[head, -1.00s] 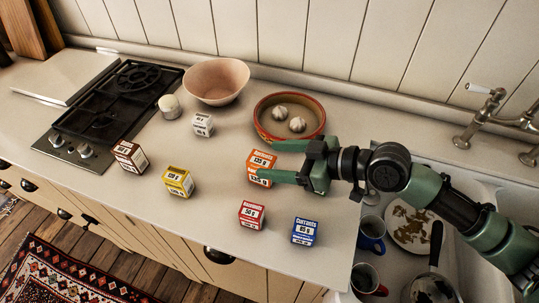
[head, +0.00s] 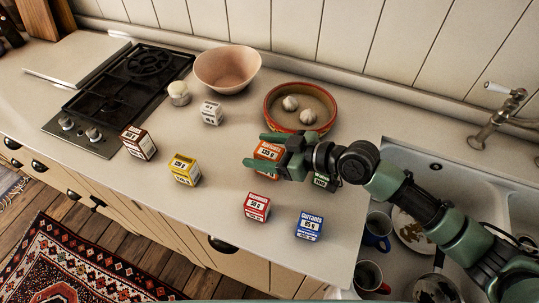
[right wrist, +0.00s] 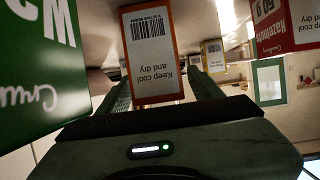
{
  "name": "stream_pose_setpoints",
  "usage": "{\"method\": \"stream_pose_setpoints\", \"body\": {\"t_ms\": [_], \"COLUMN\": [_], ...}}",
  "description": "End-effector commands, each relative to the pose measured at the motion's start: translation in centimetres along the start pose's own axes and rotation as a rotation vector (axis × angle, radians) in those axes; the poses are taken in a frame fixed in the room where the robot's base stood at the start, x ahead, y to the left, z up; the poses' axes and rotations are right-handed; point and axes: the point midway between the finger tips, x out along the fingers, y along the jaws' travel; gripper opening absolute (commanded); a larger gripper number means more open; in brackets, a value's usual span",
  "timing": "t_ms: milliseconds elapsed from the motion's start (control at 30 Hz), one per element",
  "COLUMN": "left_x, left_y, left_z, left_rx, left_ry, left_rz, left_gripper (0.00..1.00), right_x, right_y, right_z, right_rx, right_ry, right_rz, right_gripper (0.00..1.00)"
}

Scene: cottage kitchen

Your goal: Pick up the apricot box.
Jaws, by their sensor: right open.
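The orange box (head: 266,151), whose label seems to read Apricots, stands upright on the counter. My right gripper (head: 257,150) is open, with one finger on each side of the orange box in the head view. The right wrist view shows the box's back face (right wrist: 152,50) ahead, between the two fingers (right wrist: 160,92). It stands on the counter and is not gripped. Part of the box is hidden by the gripper in the head view. My left gripper is in neither view.
A green box (head: 325,181) stands close beside my right gripper, partly hidden. A red box (head: 257,206) and a blue box (head: 309,225) stand nearer the front edge. A round red dish (head: 300,107) with garlic lies behind. The sink (head: 440,170) is right.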

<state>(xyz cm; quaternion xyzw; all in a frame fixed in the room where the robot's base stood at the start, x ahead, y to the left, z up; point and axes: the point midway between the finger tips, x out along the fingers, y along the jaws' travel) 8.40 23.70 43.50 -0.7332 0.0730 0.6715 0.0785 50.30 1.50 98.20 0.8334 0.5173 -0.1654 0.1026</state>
Motion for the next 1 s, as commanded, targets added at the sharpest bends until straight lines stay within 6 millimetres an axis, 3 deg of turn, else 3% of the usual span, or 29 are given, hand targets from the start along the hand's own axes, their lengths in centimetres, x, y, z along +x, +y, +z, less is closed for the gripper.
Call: {"method": "stream_pose_setpoints", "body": {"t_ms": [333, 567, 1000], "left_x": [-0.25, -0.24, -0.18], "left_y": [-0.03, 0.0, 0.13], "left_z": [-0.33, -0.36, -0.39], "left_rx": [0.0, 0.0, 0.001], "left_ry": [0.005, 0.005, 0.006], "left_rz": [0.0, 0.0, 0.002], "left_gripper": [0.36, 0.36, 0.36], "right_x": [0.98, 0.95, 0.59], "right_y": [-0.03, -0.04, -0.01], "right_z": [0.1, 0.1, -0.85], "right_rx": [-0.001, -0.001, -0.003], "right_ry": [-0.001, -0.001, 0.001], "right_rz": [0.0, 0.0, -0.001], "right_gripper": [0.63, 0.0, 0.0]}}
